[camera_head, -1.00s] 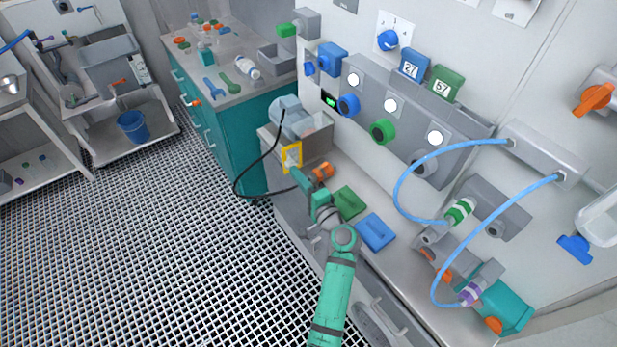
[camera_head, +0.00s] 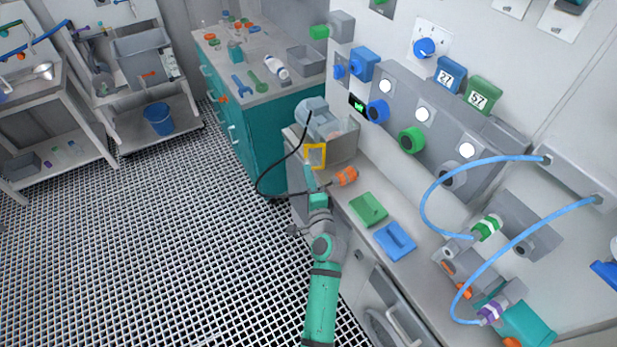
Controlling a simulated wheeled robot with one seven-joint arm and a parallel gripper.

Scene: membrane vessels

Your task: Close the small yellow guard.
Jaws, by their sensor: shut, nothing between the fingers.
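The small yellow guard (camera_head: 315,146) is a square yellow frame at the near side of a grey box with a rounded light-grey motor-like part, at the back end of the bench. It stands roughly upright; its exact angle is hard to tell. My gripper (camera_head: 311,178) is shut and empty, at the end of my green arm. Its tips are just below the guard in the picture, near its lower left edge. I cannot tell whether they touch it. The fingers are small in this view.
A black cable (camera_head: 262,180) loops left of the guard and passes close to my gripper. An orange part (camera_head: 347,176) lies right of my gripper. A green block (camera_head: 368,210) and a blue block (camera_head: 395,241) are on the bench. Open grating floor (camera_head: 150,240) lies left.

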